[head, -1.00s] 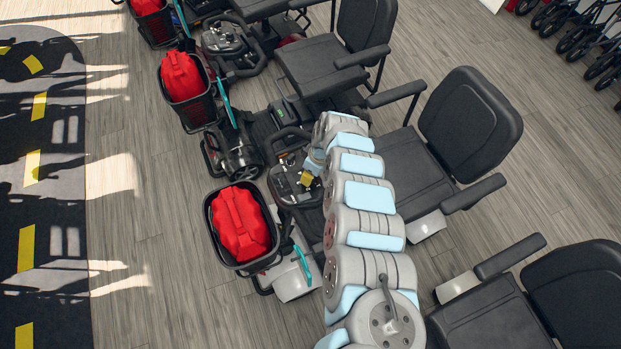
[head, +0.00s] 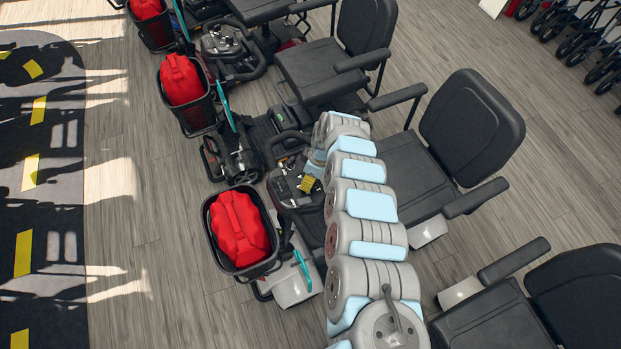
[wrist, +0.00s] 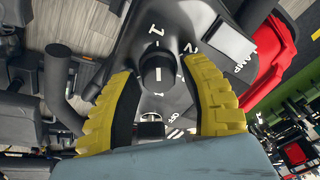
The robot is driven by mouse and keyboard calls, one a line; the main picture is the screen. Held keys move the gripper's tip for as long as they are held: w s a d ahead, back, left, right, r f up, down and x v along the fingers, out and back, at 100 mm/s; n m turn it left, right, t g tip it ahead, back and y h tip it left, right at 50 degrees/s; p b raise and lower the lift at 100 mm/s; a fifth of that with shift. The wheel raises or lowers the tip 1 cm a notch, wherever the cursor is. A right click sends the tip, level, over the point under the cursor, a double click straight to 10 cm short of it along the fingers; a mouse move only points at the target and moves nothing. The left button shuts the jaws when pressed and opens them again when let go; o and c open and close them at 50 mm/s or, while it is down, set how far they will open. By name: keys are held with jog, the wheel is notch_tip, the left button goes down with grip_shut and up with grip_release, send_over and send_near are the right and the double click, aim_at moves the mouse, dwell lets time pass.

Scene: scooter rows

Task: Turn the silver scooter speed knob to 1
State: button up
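The silver scooter (head: 292,287) stands in the middle of the head view, with a dark control console (head: 290,183) under my arm's end. In the wrist view its black speed knob (wrist: 158,70) has a white line running up-down in the picture, roughly in line with the printed 1 (wrist: 155,30) above it. A printed 2 (wrist: 191,47) lies to the upper right, and OFF is printed below right. My gripper (wrist: 161,74) is open, with one yellow finger on each side of the knob and visible gaps between. In the head view its yellow fingers (head: 308,184) are over the console.
A black seat (head: 470,125) is behind the console. Other scooters stand close on both sides. Open wooden floor (head: 150,220) lies to the left.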

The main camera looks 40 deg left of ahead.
jog(key=shift+o, duration=0.7)
jog(key=shift+w+d+r, duration=0.1)
jog(key=shift+w+r, duration=0.05)
jog(key=shift+r, duration=0.3)
jog(key=v, duration=1.1)
